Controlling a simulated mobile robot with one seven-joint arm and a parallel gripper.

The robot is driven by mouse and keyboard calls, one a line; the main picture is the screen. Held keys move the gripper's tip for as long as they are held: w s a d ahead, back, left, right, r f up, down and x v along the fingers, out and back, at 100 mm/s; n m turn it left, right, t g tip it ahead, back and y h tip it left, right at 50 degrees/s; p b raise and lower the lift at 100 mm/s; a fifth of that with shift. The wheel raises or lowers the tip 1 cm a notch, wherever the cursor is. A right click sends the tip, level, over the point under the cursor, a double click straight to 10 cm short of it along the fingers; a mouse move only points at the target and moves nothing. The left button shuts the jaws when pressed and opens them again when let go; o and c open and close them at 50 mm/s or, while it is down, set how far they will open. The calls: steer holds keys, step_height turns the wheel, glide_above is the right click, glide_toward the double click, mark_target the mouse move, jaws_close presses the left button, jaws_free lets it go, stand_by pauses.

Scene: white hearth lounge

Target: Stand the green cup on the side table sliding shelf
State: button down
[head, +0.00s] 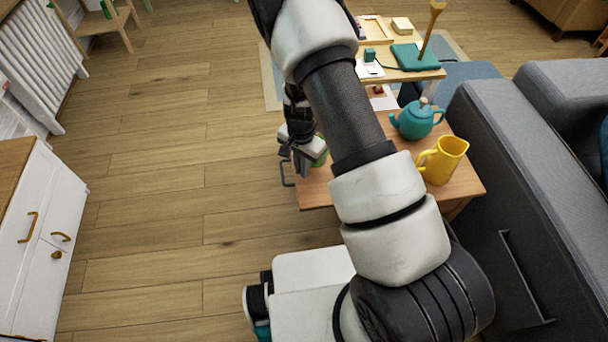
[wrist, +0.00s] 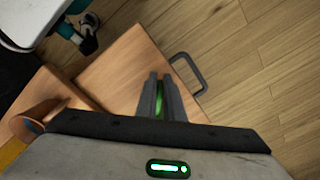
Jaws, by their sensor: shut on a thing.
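The fingers and cup are over the shelf near the handle end. I cannot tell whether the cup touches it. The side table (head: 467,180) is behind my arm.
A teal teapot (head: 417,119) and a yellow jug (head: 443,159) stand on the side table top. A grey sofa (head: 530,180) is close on the right. A low table (head: 432,73) with a teal tray is behind. Wooden floor (head: 180,170) is clear to the left.

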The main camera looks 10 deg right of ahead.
steer(key=shift+f+b, duration=0.35)
steer(key=shift+f, duration=1.35)
steer(key=shift+f, duration=0.2)
steer(key=c, duration=1.9)
jaws_free()
steer(key=shift+o, duration=0.2)
